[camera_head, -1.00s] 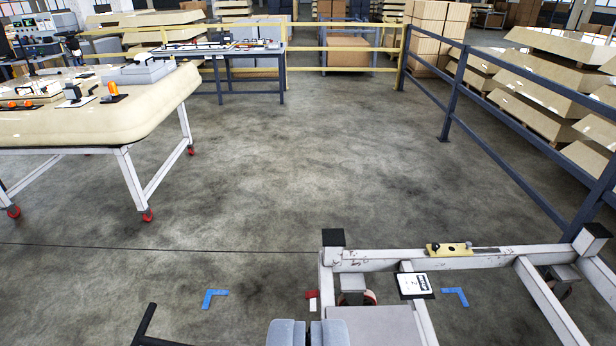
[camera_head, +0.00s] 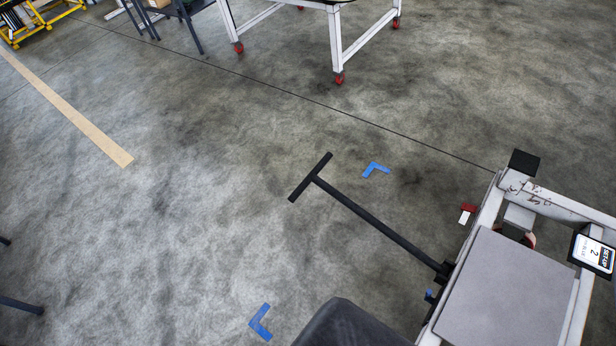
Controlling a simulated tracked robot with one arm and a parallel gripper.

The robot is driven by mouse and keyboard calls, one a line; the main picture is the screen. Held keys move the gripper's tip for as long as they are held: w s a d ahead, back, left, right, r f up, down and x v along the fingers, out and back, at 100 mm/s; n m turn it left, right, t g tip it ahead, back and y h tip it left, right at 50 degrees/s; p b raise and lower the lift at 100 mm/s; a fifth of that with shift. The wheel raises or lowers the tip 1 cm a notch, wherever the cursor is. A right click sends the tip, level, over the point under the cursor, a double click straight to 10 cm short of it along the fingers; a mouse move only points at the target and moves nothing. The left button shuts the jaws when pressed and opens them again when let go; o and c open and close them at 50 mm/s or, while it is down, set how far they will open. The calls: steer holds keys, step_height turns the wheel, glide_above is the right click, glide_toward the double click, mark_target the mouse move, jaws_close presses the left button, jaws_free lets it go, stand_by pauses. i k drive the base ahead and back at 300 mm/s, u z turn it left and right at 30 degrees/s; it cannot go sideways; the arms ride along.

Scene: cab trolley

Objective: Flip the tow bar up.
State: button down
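The tow bar (camera_head: 375,222) is a dark bar with a T-shaped handle (camera_head: 311,177) at its far end. It reaches out from the trolley (camera_head: 484,218) to the upper left, low over the floor. I cannot tell whether the handle touches the floor. Its near end meets a dark hinge (camera_head: 443,270) at the edge of the trolley's white frame. A dark rounded part, likely mine, shows at the bottom edge, left of the hinge. My gripper's fingertips do not show, and nothing visible touches the tow bar.
Blue corner marks (camera_head: 375,169) (camera_head: 261,323) lie on the floor on both sides of the bar. A grey plate (camera_head: 510,290) and a label (camera_head: 594,254) sit on the trolley. A white-legged table (camera_head: 336,45) stands behind. Open floor lies to the left.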

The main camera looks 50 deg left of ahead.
mark_target(444, 270)
steer(key=k, duration=1.35)
steer(key=u, duration=0.2)
steer(key=i, duration=0.25)
steer(key=u, duration=0.75)
steer(key=i, duration=1)
steer(key=u, duration=0.45)
steer(key=i, duration=0.6)
steer(key=z, duration=0.25)
